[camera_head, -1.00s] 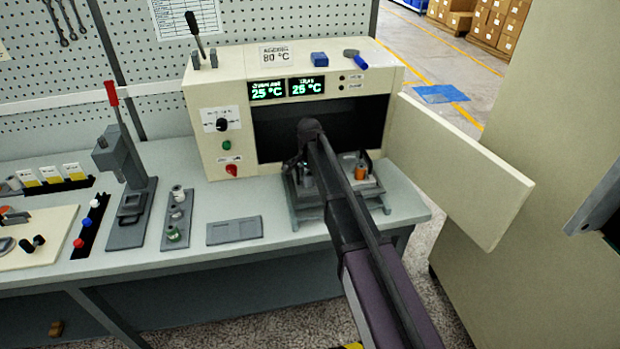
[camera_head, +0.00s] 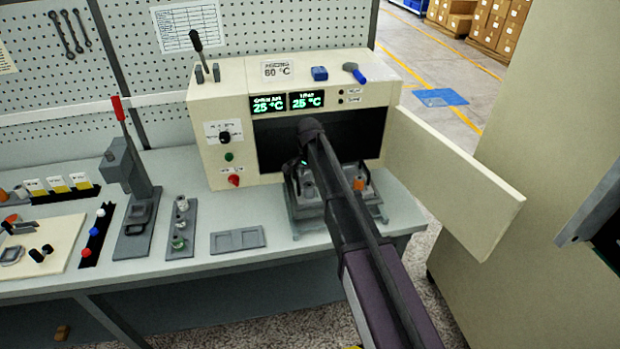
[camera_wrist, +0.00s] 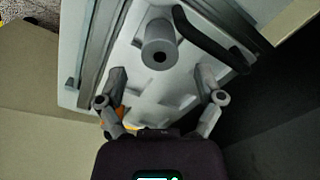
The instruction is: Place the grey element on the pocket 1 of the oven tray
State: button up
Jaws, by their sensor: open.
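The oven tray (camera_head: 310,207) sits on the bench in front of the open oven chamber. My gripper (camera_head: 299,172) is over its left part, partly hidden by my own arm. In the wrist view, my gripper (camera_wrist: 162,99) is open with nothing between its fingertips. A grey cylindrical element (camera_wrist: 158,50) with a dark hole in its end stands on the pale tray surface, beyond the fingertips and apart from them. I cannot tell which pocket it is in. An orange element (camera_head: 359,184) stands on the tray's right side.
The cream oven (camera_head: 215,115) has its door (camera_head: 460,185) swung open to the right. A black curved handle (camera_wrist: 205,40) lies near the grey element. A flat grey plate (camera_head: 237,240), a holder with small parts (camera_head: 181,225) and a lever press (camera_head: 130,175) stand left of the tray.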

aim_at(310, 185)
notch_tip(310, 185, up, 7)
jog(key=p, duration=0.6)
jog(key=shift+r+p, duration=0.15)
jog(key=shift+p, duration=0.15)
jog(key=shift+d, duration=0.1)
dwell(0.5)
jog(key=s+d+n, duration=0.8)
jog(key=s+d, duration=1.5)
jog(key=s, duration=0.3)
